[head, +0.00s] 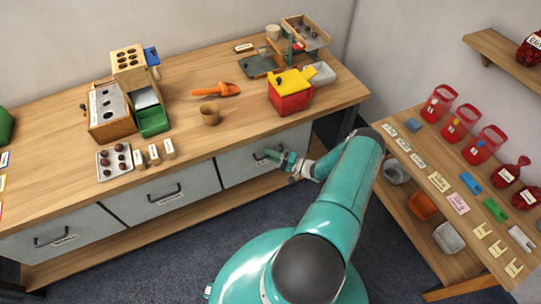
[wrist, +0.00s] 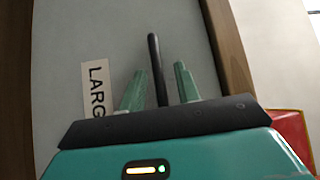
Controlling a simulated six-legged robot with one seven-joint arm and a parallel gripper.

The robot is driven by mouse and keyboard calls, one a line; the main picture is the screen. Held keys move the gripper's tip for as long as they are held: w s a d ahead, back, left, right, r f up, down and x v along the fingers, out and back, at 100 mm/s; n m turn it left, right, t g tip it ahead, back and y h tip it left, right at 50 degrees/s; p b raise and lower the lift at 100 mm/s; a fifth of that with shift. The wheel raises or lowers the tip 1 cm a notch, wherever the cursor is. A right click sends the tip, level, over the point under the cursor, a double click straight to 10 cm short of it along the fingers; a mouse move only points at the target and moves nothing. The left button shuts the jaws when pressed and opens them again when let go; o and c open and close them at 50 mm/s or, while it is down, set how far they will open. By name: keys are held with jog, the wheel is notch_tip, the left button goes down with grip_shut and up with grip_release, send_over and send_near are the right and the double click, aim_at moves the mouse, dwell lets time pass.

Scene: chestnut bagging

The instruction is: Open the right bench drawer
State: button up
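The right bench drawer (head: 235,168) has a grey front and looks flush with the bench, so shut. My gripper (head: 272,154) is at this drawer front, with the arm reaching in from the right. In the wrist view my gripper (wrist: 160,68) has its two green fingers apart, one on each side of the handle, with a gap visible on both sides. The handle's lower end is hidden by my gripper.
The middle drawer (head: 145,202) and left drawer (head: 85,236) look shut. On the bench above stand a red box with a yellow lid (head: 290,99) and a brown cup (head: 209,114). A low shelf table (head: 418,204) with red bags stands at the right. Dark floor lies before the bench.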

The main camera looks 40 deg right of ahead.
grip_shut()
jog(key=s+a, duration=0.4)
jog(key=s, duration=0.9)
jog(key=s+a, duration=0.3)
jog(key=s, duration=1)
jog(key=shift+s+a, duration=0.2)
jog(key=shift+a, duration=0.2)
grip_release()
